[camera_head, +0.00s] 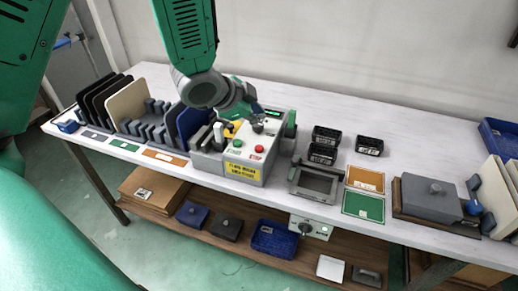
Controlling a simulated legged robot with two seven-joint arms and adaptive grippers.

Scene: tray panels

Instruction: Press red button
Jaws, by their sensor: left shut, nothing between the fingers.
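The red button (259,149) is on the sloped top of a light grey control box (242,160) near the middle of the table. A green button (237,142) is to its left on the same face. A yellow label with dark print is on the front of the box. My left gripper (259,127) is shut and empty. It is over the back part of the box, behind the red button in the picture. A gap shows between the fingertips and the button. My right gripper is not in view.
Upright panels in a grey rack (158,130) stand left of the box. Small black bins (323,146), a grey frame (315,182) and orange and green cards lie to its right. A grey lidded block (430,200) is farther right.

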